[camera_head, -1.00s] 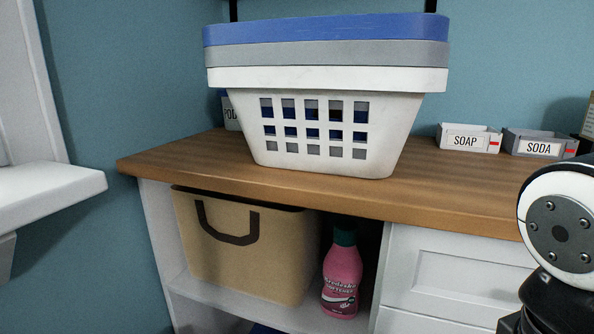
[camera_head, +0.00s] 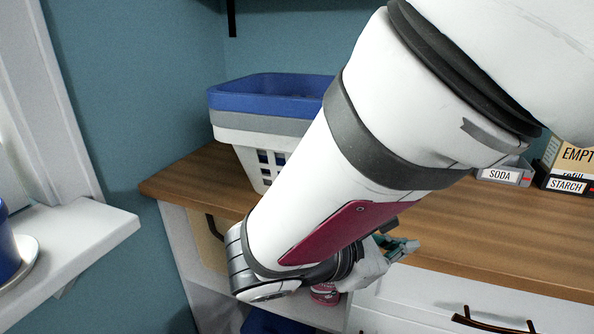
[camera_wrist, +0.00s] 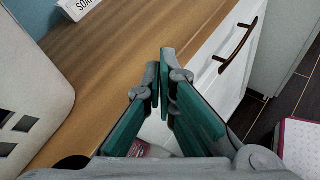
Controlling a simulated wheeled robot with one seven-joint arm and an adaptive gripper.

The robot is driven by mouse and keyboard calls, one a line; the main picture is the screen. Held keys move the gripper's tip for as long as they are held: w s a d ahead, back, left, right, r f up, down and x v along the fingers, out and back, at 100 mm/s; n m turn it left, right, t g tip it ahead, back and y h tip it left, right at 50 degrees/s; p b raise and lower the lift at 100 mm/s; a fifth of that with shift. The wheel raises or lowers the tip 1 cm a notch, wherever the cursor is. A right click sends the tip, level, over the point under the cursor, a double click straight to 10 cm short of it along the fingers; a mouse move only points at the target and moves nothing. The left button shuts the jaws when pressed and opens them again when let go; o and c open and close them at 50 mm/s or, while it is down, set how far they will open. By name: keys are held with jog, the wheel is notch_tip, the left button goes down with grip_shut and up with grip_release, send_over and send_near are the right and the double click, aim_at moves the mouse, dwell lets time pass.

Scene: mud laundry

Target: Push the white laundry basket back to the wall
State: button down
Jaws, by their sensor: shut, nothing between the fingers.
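The white laundry basket (camera_head: 238,136) stands upright on the wooden counter (camera_head: 480,222), at the bottom of a stack with a grey basket and a blue basket (camera_head: 255,98) nested on top. My arm hides its right part in the head view. In the wrist view the white basket (camera_wrist: 38,62) shows at the left edge, with square holes. My gripper (camera_head: 408,246) is in front of the counter's front edge, right of the basket and apart from it. In the wrist view its green-padded fingers (camera_wrist: 162,68) are together and empty. The teal wall (camera_head: 285,45) is behind; the gap to it is hidden.
A soda tray (camera_head: 503,174) and a starch tray (camera_head: 567,184) stand on the counter at right. A soap tray (camera_wrist: 78,5) shows in the wrist view. A pink bottle (camera_head: 325,294) and a tan bin (camera_head: 205,243) are below. A white ledge (camera_head: 80,232) is at left.

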jog(key=w+a+r+n+t+y+p, duration=0.1)
jog(key=a+n+t+y+p, duration=0.6)
jog(key=a+n, duration=0.9)
jog(key=w+a+m+h+b, duration=0.1)
jog(key=w+m, duration=0.2)
jog(key=w, duration=0.4)
jog(key=shift+a+r+m+t+b, duration=0.15)
jog(key=shift+a+m+t+b, duration=0.15)
jog(key=shift+a+m+t, duration=0.1)
jog(key=shift+w+d, duration=0.15)
